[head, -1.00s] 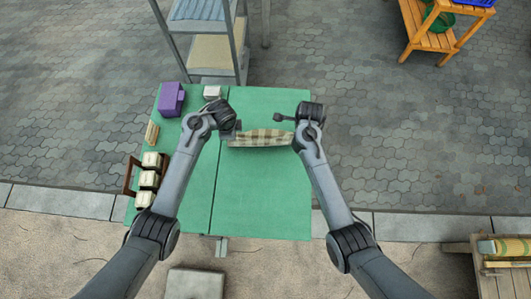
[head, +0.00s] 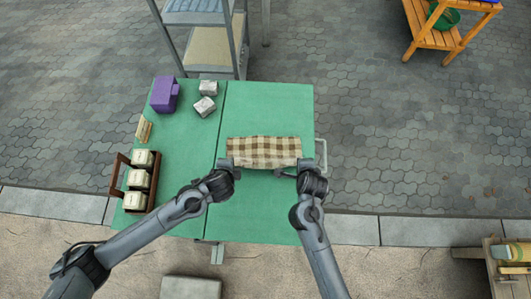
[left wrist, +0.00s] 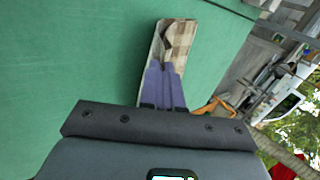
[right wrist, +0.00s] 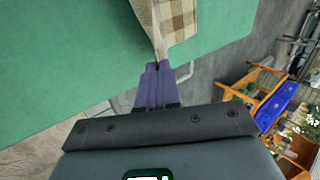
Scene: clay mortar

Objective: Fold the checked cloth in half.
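The brown-and-cream checked cloth (head: 264,150) is a wide, short strip on the right part of the green table (head: 255,215). My left gripper (head: 228,164) is at its near left corner, and my right gripper (head: 289,173) is at its near right corner. In the left wrist view, the purple fingers (left wrist: 164,68) are close together on the end of the cloth (left wrist: 180,38). In the right wrist view, the fingers (right wrist: 157,66) are together on a cloth corner (right wrist: 178,20). Whether the near edge touches the table is not clear.
A purple block (head: 164,95), two grey-white blocks (head: 205,105), a small wooden piece (head: 144,128) and a brown rack (head: 125,176) of pale blocks stand on the table's left side. The table is clear in front of the cloth. A grey shelf (head: 205,40) stands behind.

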